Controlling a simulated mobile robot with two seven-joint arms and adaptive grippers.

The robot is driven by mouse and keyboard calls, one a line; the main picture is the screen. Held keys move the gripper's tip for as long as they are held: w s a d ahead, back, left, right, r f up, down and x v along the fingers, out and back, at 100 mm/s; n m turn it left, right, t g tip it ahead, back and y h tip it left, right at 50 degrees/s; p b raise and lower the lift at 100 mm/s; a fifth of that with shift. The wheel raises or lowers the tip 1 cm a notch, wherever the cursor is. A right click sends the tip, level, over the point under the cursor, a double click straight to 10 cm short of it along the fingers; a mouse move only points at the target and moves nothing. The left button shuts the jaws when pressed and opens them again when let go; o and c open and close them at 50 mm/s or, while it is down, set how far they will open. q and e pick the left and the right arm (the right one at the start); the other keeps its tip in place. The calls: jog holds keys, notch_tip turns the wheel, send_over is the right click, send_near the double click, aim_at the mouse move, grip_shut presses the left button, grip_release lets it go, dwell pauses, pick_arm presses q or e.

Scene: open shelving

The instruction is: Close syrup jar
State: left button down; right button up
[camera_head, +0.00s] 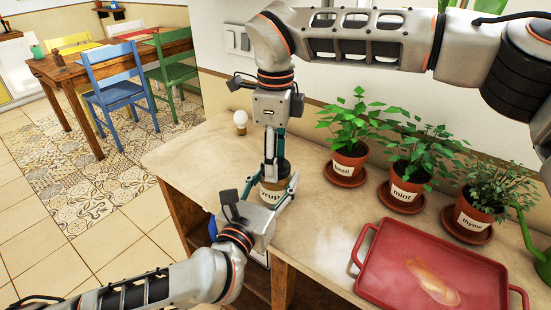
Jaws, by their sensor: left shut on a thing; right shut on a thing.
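The syrup jar (271,194) stands on the counter near its left front edge, with a pale label that reads partly "syrup". Its dark top (281,167) shows between the fingers of my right gripper (275,165), which comes down from above and is shut on it. My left gripper (280,200) reaches in from the lower left and is shut on the jar's body. The lower part of the jar is partly hidden by my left gripper. I cannot tell whether the lid sits fully on the jar.
Potted basil (349,160), mint (405,187) and thyme (475,213) stand on saucers to the right. A red tray (385,262) lies at the front right. A small white round-topped object (240,119) stands behind the jar. The counter (205,150) is clear at left.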

jog(key=m, duration=0.4)
jog(key=shift+m, duration=0.3)
jog(key=m, duration=0.3)
jog(key=shift+m, duration=0.3)
jog(key=o, duration=1.3)
notch_tip(320, 180, up, 12)
